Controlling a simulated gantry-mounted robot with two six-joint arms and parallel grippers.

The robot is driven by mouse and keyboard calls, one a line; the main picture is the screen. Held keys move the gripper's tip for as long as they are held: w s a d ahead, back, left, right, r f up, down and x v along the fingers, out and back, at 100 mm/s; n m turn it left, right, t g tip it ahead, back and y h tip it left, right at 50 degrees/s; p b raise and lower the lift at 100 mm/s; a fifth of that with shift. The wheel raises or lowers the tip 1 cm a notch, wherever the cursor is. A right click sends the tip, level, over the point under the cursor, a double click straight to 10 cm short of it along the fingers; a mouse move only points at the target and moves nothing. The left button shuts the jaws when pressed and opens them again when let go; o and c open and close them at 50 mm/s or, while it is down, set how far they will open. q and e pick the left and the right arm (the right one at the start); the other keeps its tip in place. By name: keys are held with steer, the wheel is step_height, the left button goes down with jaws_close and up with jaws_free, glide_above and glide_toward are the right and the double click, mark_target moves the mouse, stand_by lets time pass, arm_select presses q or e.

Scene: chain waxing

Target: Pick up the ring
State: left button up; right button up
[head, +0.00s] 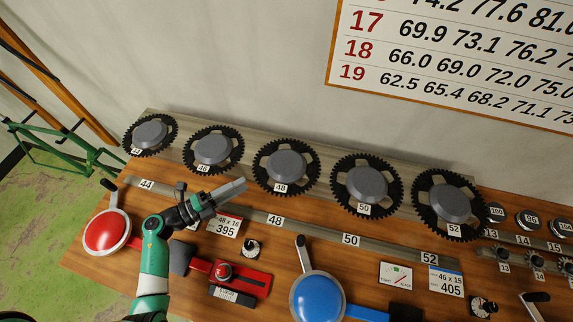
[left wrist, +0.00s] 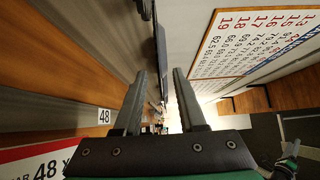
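Several black toothed rings stand in a row on round grey hubs along the back rail, marked 44 (head: 150,134), 46 (head: 212,150), 48 (head: 286,166), 50 (head: 366,185) and 52 (head: 441,204). All are seated on their hubs. My left gripper (head: 240,186) is in front of the row, below and left of the 48 ring. Its fingers point right and touch no ring. In the left wrist view its two fingers (left wrist: 160,82) are apart with nothing between them. The rings are hard to make out there. My right gripper does not show.
A numbered strip (head: 313,233) runs along the bench. Red (head: 106,231) and blue (head: 318,297) round-ended devices with levers stand in front. Cards (head: 395,276), knobs and a red clamp (head: 242,279) lie around. Small cogs (head: 537,261) are at the right. A number chart (head: 450,60) hangs behind.

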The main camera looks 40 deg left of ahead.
arm_select(q)
steer(key=x, duration=0.5)
steer(key=shift+w+f+b, duration=0.15)
steer(key=shift+w+b, duration=0.05)
steer(key=shift+b, duration=0.15)
jaws_close()
stand_by(1.1)
